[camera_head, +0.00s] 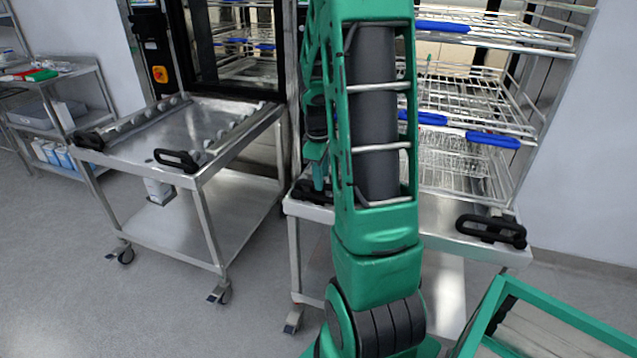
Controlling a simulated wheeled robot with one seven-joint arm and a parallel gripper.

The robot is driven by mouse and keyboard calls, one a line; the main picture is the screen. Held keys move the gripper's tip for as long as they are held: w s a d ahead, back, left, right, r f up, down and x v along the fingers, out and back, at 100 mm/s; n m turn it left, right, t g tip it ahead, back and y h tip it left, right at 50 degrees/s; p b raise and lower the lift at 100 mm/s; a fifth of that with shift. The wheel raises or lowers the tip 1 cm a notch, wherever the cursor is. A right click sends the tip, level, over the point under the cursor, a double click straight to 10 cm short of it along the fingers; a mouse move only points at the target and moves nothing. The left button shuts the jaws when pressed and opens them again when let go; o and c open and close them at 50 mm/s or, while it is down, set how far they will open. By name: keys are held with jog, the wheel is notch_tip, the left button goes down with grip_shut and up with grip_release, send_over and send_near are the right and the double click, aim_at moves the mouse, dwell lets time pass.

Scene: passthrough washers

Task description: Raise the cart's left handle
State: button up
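A steel cart stands in front of me, its top edge (470,246) partly hidden by my green arm. Its left black handle (307,192) lies low at the front left corner, partly covered by my arm and gripper. Its right black handle (490,230) lies at the front right corner. My gripper (319,183) points down at the left handle, just over or touching it; I cannot tell which. Its fingers are small and partly hidden, so I cannot see whether they are open or shut.
Wire racks (470,110) with blue handles stand over the cart. A second steel cart (215,165) with black handles stands to the left before a washer (235,50). A shelf trolley (85,95) is at far left. A green-framed thing (545,310) is at lower right.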

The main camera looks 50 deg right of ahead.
aim_at(325, 186)
jog(key=shift+w+d+f, duration=0.1)
jog(key=shift+d+f, duration=0.05)
jog(key=shift+f, duration=0.45)
jog(key=shift+d+f, duration=0.1)
jog(key=shift+f, duration=0.5)
jog(key=shift+c, duration=0.5)
